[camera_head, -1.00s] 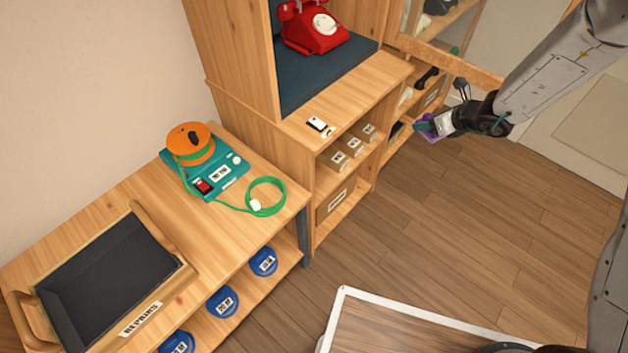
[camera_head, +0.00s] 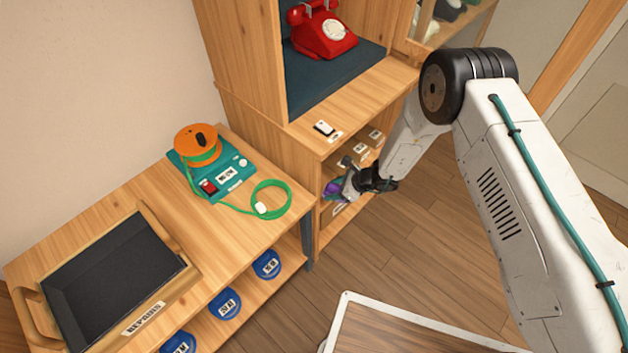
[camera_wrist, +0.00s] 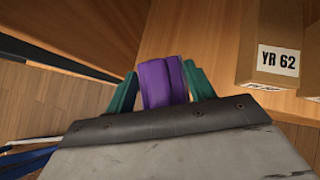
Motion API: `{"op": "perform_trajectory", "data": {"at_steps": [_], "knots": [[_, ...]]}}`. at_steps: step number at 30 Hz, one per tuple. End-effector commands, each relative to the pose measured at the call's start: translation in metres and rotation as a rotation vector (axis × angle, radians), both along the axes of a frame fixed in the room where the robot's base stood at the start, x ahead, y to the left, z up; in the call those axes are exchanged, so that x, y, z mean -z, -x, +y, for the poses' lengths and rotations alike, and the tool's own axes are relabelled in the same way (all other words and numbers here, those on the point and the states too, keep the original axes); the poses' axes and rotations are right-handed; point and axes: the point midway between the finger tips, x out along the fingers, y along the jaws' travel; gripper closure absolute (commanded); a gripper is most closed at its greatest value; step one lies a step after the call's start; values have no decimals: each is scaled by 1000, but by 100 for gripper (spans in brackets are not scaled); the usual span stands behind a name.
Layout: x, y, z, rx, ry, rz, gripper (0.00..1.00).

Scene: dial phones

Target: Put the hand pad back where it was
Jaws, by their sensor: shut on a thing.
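The hand pad is a small purple block. It shows between the teal fingers in the wrist view (camera_wrist: 163,83) and as a small purple patch in the head view (camera_head: 332,188). My gripper (camera_head: 338,190) is shut on it. The gripper is in front of the open lower shelves of the wooden cabinet (camera_head: 275,140), below its counter. In the wrist view the pad points toward a bare wooden shelf surface (camera_wrist: 190,35). I cannot tell whether the pad touches the cabinet.
A box labelled YR 62 (camera_wrist: 275,45) stands on the shelf to the pad's right. A red dial phone (camera_head: 322,30) sits in the upper niche. A bench at left holds a teal device with an orange reel (camera_head: 198,145) and a black-lined tray (camera_head: 150,212). Floor (camera_head: 400,250) is open.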

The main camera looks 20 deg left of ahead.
Motion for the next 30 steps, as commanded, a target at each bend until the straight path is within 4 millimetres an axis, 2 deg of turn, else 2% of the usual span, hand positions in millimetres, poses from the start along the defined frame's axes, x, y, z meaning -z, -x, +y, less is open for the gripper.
{"op": "perform_trajectory", "data": {"at_steps": [1,6,12,17,21,24,30], "knots": [[2,-6,13,-3,0,-3,77],[6,-25,53,-2,0,-2,77],[9,-40,82,1,0,1,77],[10,-45,93,1,1,-1,77],[34,-45,91,3,2,3,77],[43,-45,92,3,1,1,77],[45,-45,92,3,1,1,77]]}}
